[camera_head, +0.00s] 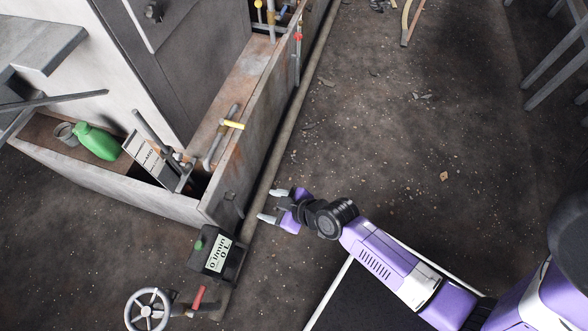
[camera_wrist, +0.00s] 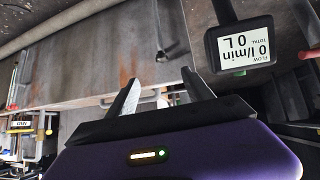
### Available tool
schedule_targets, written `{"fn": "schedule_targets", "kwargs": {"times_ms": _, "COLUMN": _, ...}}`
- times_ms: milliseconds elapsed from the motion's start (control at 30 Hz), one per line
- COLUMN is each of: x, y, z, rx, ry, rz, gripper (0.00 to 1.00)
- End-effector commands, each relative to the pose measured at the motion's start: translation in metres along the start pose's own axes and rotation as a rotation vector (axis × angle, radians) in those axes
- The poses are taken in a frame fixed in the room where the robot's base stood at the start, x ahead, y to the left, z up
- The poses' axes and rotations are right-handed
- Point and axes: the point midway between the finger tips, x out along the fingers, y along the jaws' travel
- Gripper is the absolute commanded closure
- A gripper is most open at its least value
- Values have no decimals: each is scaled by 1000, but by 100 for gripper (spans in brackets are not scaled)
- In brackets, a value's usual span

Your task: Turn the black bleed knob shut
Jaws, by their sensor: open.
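My gripper (camera_head: 273,205) is open and empty beside the low metal wall, above the pipe on the floor. Its two fingers also show in the wrist view (camera_wrist: 160,78), apart and pointing towards the wall. A small dark fitting (camera_wrist: 161,56) sticks out of the wall just beyond the gap between the fingertips. It may be the black bleed knob, but it is too small to tell. It is apart from the fingers. In the head view a dark knob-like part (camera_head: 152,12) is on the cabinet at the top left, far from my gripper.
A black flow meter (camera_head: 212,252) reading 0 L stands left of my gripper; it also shows in the wrist view (camera_wrist: 240,45). A red lever (camera_head: 198,298) and handwheel (camera_head: 148,310) are below it. A pipe (camera_head: 284,134) runs along the wall. The floor to the right is mostly clear.

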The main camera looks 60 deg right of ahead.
Motion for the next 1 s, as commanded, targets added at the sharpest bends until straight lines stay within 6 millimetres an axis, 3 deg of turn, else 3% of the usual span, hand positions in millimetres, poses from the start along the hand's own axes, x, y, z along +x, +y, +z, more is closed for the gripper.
{"fn": "schedule_targets", "kwargs": {"times_ms": 300, "x": -60, "y": -6, "z": -6, "rx": 29, "ry": 39, "rz": 61, "gripper": 40}}
{"fn": "schedule_targets", "kwargs": {"times_ms": 600, "x": -106, "y": -9, "z": -15, "rx": 50, "ry": 82, "rz": 102, "gripper": 40}}
{"fn": "schedule_targets", "kwargs": {"times_ms": 800, "x": -122, "y": -9, "z": -19, "rx": 57, "ry": 98, "rz": 114, "gripper": 40}}
{"fn": "schedule_targets", "kwargs": {"times_ms": 1000, "x": -124, "y": -9, "z": -20, "rx": 59, "ry": 103, "rz": 118, "gripper": 40}}
